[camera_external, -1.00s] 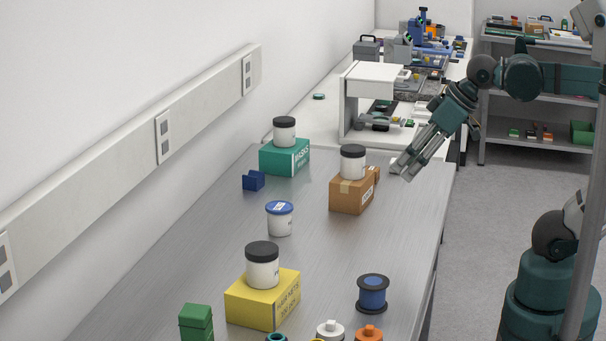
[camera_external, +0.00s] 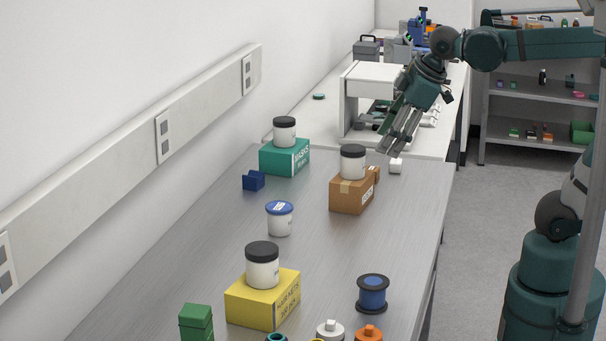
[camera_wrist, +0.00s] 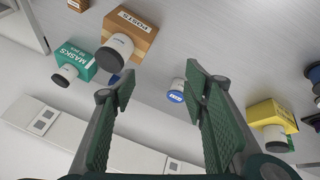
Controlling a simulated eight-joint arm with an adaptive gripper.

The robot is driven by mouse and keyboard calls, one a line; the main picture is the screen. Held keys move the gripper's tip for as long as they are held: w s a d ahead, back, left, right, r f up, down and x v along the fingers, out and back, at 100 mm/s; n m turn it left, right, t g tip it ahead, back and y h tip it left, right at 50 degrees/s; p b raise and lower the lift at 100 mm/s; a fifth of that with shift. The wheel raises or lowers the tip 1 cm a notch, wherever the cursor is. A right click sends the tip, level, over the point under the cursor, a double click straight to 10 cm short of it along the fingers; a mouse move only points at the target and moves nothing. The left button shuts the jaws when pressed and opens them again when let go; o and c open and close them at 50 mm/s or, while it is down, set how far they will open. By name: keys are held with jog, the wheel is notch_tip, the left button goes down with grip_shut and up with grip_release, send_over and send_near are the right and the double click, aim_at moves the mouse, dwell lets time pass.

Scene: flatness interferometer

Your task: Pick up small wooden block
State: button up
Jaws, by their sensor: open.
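A small brown block, which looks like the wooden block (camera_external: 376,174), stands on the metal bench right behind the cardboard box (camera_external: 350,194), which partly hides it. It also shows at the top left edge of the wrist view (camera_wrist: 78,5), cut off by the frame. My gripper (camera_external: 391,148) is above the bench near the block, tilted down to the left. In the wrist view my gripper (camera_wrist: 160,82) has its two green-padded fingers wide apart with nothing between them.
A small white object (camera_external: 396,166) lies right of the block. A green masks box (camera_external: 284,158) with a jar is to the left. A white instrument (camera_external: 372,78) stands behind.

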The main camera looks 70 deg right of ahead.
jog(key=w+d+r+n+g+h+p, duration=0.1)
jog(key=w+d+n+p, duration=0.25)
jog(key=d, duration=0.25)
jog(key=w+d+n+g+p, duration=0.2)
jog(key=w+d+n+p, duration=0.15)
jog(key=d+p, duration=0.2)
jog(key=n+g+h+p, duration=0.1)
jog(key=n+g+p, duration=0.2)
jog(key=n+p, duration=0.45)
send_over(371, 168)
jog(key=a+p, duration=0.1)
jog(key=a, duration=0.1)
notch_tip(371, 168, down, 4)
jog(key=m, duration=0.2)
jog(key=shift+n, duration=0.25)
jog(key=f, duration=1)
jog(key=shift+w+a, duration=0.1)
jog(key=shift+a, duration=0.15)
jog(key=shift+f, duration=0.55)
jog(key=shift+x, duration=1.3)
jog(key=shift+x, duration=2.55)
